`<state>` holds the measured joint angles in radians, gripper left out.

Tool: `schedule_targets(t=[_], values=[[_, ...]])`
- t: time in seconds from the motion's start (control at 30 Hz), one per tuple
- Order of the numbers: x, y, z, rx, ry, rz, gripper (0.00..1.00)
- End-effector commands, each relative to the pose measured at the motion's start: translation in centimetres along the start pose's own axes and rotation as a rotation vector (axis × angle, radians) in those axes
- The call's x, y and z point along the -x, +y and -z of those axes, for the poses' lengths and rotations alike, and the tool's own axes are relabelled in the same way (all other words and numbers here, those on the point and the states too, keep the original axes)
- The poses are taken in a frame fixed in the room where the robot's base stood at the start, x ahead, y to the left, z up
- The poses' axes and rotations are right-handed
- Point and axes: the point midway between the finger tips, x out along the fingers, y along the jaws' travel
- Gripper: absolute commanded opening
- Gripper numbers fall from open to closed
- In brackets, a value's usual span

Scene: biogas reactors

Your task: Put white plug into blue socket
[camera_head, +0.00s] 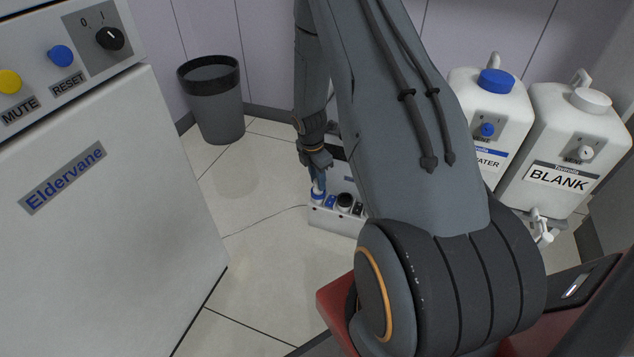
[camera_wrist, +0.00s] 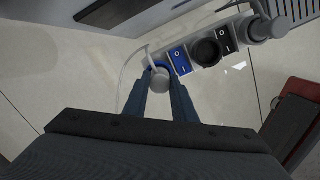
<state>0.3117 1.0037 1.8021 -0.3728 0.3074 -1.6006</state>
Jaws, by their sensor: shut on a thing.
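My gripper (camera_head: 316,168) reaches down to a white socket box (camera_head: 329,220) on the floor. Its two blue-grey fingers (camera_wrist: 168,86) are shut on the white plug (camera_wrist: 159,75), which also shows in the head view (camera_head: 317,187). The plug is at the left end of the box, over the blue socket (camera_wrist: 167,65). Only part of the socket's blue rim shows around the plug. I cannot tell whether the plug is seated in it or just above it.
Beside the blue socket are a blue switch (camera_wrist: 180,60), an empty black socket (camera_wrist: 207,52) and a black switch (camera_wrist: 228,40). Another plug (camera_wrist: 264,28) stands further right. A bin (camera_head: 212,100), white canisters (camera_head: 560,150) and a white Eldervane cabinet (camera_head: 110,220) surround the floor. A thin cable crosses the tiles.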

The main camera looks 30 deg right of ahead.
Motion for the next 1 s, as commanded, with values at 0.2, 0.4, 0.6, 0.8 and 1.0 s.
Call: schedule_targets(t=[0.2, 0.4, 0.6, 0.8, 1.0], values=[[0.00, 0.05, -0.03, 0.000, -0.001, -0.001, 0.01], [-0.44, 0.04, 0.02, 0.000, 0.000, -0.001, 0.01], [-0.66, 0.04, 0.05, 0.000, -0.001, -0.001, 0.39], [-0.67, 0.03, 0.06, 0.000, 0.000, -0.001, 0.43], [-0.25, 0.06, 0.00, -0.001, -0.001, -0.002, 0.43]])
